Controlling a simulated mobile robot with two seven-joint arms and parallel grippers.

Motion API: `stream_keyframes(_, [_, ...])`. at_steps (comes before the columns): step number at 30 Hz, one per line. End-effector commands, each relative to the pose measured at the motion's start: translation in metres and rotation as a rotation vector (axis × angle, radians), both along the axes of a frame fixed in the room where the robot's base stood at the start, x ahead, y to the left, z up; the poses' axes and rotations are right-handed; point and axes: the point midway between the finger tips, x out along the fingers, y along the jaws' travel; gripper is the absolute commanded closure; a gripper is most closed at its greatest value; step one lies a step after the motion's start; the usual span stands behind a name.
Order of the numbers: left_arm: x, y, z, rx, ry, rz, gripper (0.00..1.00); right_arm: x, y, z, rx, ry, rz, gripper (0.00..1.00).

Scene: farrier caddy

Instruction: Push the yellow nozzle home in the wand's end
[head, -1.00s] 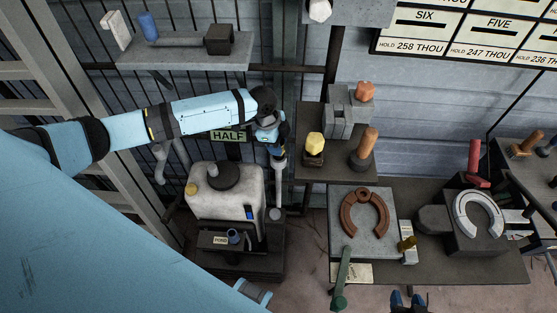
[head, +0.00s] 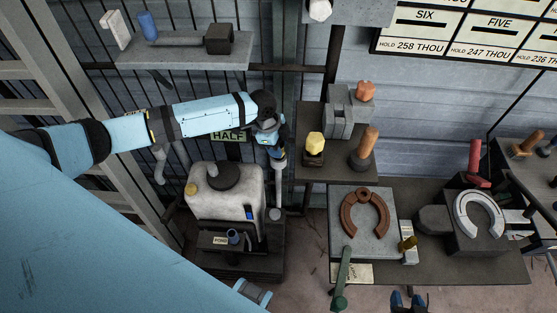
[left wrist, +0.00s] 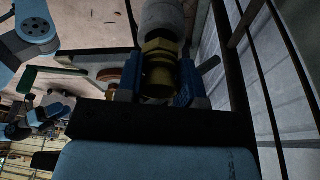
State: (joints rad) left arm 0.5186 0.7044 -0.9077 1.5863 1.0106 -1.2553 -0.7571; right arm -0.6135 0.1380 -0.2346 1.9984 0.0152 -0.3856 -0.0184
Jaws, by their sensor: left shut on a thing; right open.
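My left gripper (head: 277,154) points down at the top end of the pale grey wand (head: 279,176), which stands upright beside the white tank. In the left wrist view, the left gripper (left wrist: 160,88) has its blue fingers shut on the yellow nozzle (left wrist: 159,68). The nozzle is in line with the wand (left wrist: 163,16) and appears to meet its end. I cannot tell how deep it sits. In the head view the fingers hide the nozzle. My right gripper (head: 408,301) is open and empty at the bottom edge, below the bench.
The white tank (head: 225,205) stands below my left arm, with the HALF sign (head: 228,136) behind that arm. Right of the wand, a shelf (head: 330,175) bears a yellow-topped block (head: 314,147) and wooden-handled tools. A bench (head: 470,268) with horseshoes lies lower right.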

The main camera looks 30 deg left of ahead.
Motion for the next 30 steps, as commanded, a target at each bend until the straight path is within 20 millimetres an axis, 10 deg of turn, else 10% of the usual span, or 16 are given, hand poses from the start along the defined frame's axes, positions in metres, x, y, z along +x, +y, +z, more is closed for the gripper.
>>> stream_keyframes(28, [0.0000, -0.0002, -0.0095, 0.000, 0.000, 0.000, 1.00, -0.0002, 0.0002, -0.0025, 0.000, 0.000, 0.000, 0.57])
stream_keyframes(29, [0.0000, -0.0002, -0.0095, 0.000, 0.000, 0.000, 0.61, -0.0002, 0.0002, -0.0025, 0.000, 0.000, 0.000, 0.57])
stream_keyframes(30, [-0.0001, -0.0002, -0.0095, 0.000, 0.000, 0.000, 0.52, -0.0002, 0.0002, -0.0025, 0.000, 0.000, 0.000, 0.57])
